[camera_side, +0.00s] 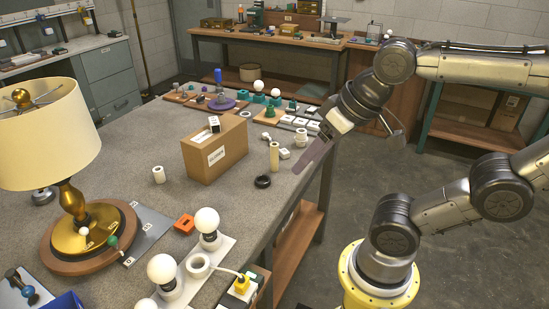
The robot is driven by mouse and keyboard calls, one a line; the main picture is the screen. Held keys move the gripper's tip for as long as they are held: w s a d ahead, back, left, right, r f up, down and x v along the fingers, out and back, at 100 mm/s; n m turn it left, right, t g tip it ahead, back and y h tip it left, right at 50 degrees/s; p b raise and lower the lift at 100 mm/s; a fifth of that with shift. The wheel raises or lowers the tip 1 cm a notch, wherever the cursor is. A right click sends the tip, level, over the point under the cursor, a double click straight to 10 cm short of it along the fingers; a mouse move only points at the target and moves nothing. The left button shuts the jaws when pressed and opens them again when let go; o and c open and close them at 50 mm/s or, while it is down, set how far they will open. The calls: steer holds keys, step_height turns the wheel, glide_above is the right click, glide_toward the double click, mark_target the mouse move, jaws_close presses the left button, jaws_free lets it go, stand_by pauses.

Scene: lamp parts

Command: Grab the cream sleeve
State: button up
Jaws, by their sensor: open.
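The cream sleeve (274,157) is a narrow, pale cylinder standing upright near the right edge of the grey table, just right of a cardboard box. My gripper (323,132) is above the table's right edge, up and to the right of the sleeve and apart from it. It is open, with nothing seen in it. Its fingers are small and dark in this view, so their exact gap is hard to make out.
A black ring (263,182) lies just in front of the sleeve. The cardboard box (216,152) stands left of it. Small white parts (301,137) sit close behind on the right. A lamp (75,205) and a bulb holder (197,266) occupy the front left.

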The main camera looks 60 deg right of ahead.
steer(key=w+d+r+m, duration=0.1)
steer(key=w+r+m, duration=0.2)
steer(key=w, duration=0.2)
steer(key=m+g, duration=0.6)
steer(key=m, duration=0.5)
glide_above(274, 155)
step_height(274, 155, down, 20)
steer(key=shift+w+d+f, duration=0.1)
steer(key=shift+d+f, duration=0.1)
steer(key=shift+f, duration=0.85)
steer(key=shift+w+d+f, duration=0.1)
steer(key=shift+d+f, duration=0.1)
steer(key=shift+f, duration=0.85)
steer(key=shift+d+f, duration=0.2)
steer(key=shift+f, duration=0.85)
jaws_close()
